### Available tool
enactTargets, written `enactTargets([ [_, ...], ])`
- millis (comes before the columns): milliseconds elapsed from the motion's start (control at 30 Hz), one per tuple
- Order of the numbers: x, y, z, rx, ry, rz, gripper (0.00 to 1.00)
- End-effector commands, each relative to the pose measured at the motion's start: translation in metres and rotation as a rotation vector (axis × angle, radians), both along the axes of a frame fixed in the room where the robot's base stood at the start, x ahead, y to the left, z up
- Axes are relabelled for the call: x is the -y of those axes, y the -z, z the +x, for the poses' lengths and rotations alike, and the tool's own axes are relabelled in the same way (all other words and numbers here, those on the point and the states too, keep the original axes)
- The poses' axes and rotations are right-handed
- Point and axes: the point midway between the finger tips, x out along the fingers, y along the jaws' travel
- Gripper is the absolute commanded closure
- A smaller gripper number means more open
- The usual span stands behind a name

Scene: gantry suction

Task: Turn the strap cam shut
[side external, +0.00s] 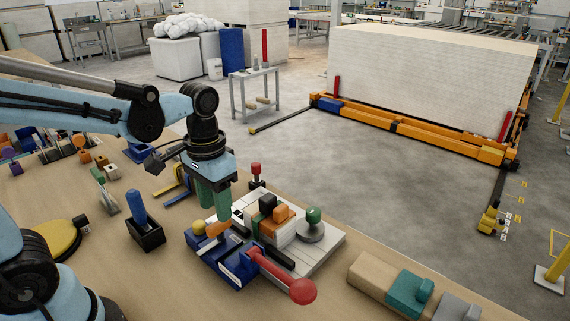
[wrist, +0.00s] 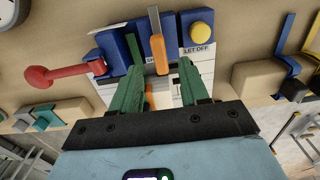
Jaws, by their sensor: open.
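The strap cam appears to be the orange lever (side external: 217,229) on a blue fixture (side external: 225,266); the orange lever also shows in the wrist view (wrist: 158,55), below a grey plate. A white label beside it reads "LET OFF"; another, beginning "SH", is partly hidden. My gripper (side external: 213,213) has two green fingers pointing down over the lever. In the wrist view my gripper (wrist: 160,72) is open, with the lever's end lying in line with the gap between the fingers. I cannot tell whether either finger touches it.
A red-knobbed lever (side external: 302,291) sticks out at the fixture's front. A yellow knob (side external: 198,227) sits close to my fingers. A light slotted plate (side external: 325,243) carries a green knob (side external: 314,215) and orange blocks. A black holder with a blue handle (side external: 136,207) stands left.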

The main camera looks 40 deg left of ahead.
Motion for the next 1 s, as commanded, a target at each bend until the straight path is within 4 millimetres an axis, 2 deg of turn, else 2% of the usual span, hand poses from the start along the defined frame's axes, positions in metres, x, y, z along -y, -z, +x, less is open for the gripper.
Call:
enactTargets([
  [100,0.0,0.015,0.0,0.0,0.0,0.0,0.55],
  [300,0.0,0.033,0.0,0.0,0.0,0.0,0.55],
  [767,0.0,0.04,0.0,0.0,0.0,0.0,0.55],
  [1000,0.0,0.04,0.0,0.0,0.0,0.0,0.91],
])
